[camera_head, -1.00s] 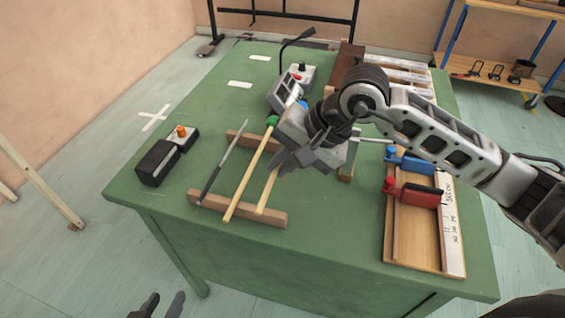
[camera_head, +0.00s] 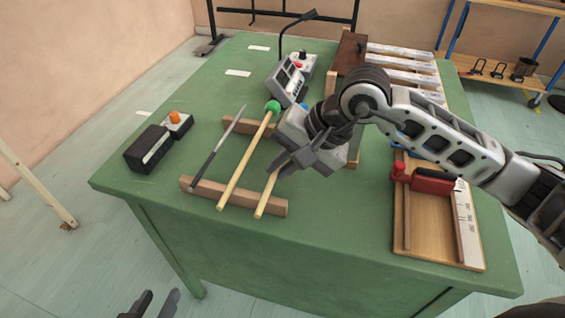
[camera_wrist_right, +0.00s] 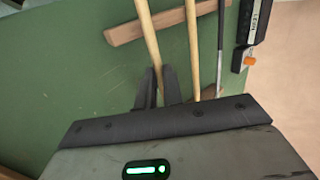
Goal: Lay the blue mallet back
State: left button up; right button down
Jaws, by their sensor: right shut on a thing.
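My right gripper (camera_head: 284,168) is shut on the wooden handle of the blue mallet (camera_head: 266,196), over the right side of the two-rail wooden rest. The handle's free end crosses the front rail (camera_head: 207,190); I cannot tell whether it touches. A blue patch beyond the gripper looks like the mallet's head, mostly hidden. In the right wrist view the handle (camera_wrist_right: 147,30) runs between the fingers. A green-headed mallet (camera_head: 240,168) and a dark stick (camera_head: 216,150) lie across the rails to its left. My left gripper (camera_head: 157,303) shows only fingertips, apart and empty, at the bottom edge.
A black box (camera_head: 148,149) with an orange-knobbed block (camera_head: 176,122) stands left of the rest. A grey device (camera_head: 286,82) is behind. A wooden board with a red clamp (camera_head: 430,181) lies right. The table's front left is clear.

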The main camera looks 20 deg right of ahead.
jog(key=shift+f, duration=0.1)
jog(key=shift+f+b, duration=0.1)
jog(key=shift+b, duration=0.3)
jog(key=shift+f, duration=0.1)
dwell(0.3)
jog(key=c, duration=1.5)
grip_release()
jog(key=shift+o, duration=0.2)
jog(key=v, duration=1.6)
